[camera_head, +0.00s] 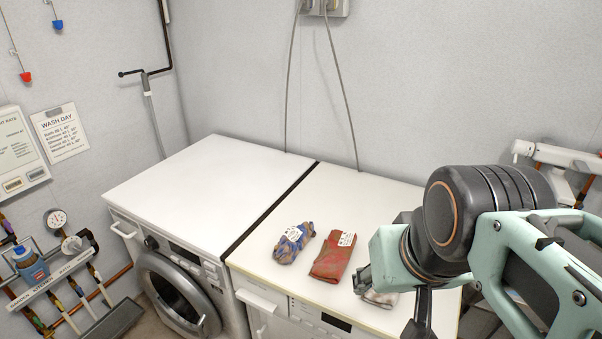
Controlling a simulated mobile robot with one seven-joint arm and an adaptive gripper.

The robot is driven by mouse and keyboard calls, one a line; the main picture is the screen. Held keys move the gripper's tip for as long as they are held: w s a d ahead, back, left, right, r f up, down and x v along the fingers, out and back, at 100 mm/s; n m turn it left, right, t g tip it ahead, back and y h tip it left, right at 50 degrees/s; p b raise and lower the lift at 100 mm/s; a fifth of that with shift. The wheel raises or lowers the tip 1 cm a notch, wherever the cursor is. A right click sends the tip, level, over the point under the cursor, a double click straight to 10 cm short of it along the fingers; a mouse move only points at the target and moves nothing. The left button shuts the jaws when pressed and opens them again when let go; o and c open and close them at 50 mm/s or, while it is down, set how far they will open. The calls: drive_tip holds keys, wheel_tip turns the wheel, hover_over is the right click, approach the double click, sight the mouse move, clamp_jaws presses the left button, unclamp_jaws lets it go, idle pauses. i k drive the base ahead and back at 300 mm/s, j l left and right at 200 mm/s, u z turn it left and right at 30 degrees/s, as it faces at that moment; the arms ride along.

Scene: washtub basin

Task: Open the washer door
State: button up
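The washer (125,215) is the white front-loading machine at the left, under a white top. Its round door (207,303), a grey ring around dark glass, is on the front, low in the view, and appears to lie against the machine. The door's lower edge is cut off by the frame. My gripper (390,305) is at the lower right, over the right-hand counter, well to the right of the door and apart from it. Its fingers are partly hidden and cut off, so I cannot tell whether they are open or shut.
On the right-hand white counter (335,202) lie a blue-and-tan bundle (293,243), a red folded cloth (333,257) and a pale item (380,298) near my gripper. The washer top is bare.

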sight(171, 288)
drive_tip(key=k+j+z, duration=0.1)
drive_tip(key=j+z, duration=0.15)
drive_tip(key=j, duration=0.15)
drive_tip(key=k+j+z, duration=0.25)
drive_tip(key=j, duration=0.15)
drive_tip(key=k+j+z, duration=0.1)
drive_tip(key=j+z, duration=0.15)
drive_tip(key=k+j+z, duration=0.25)
drive_tip(key=j, duration=0.2)
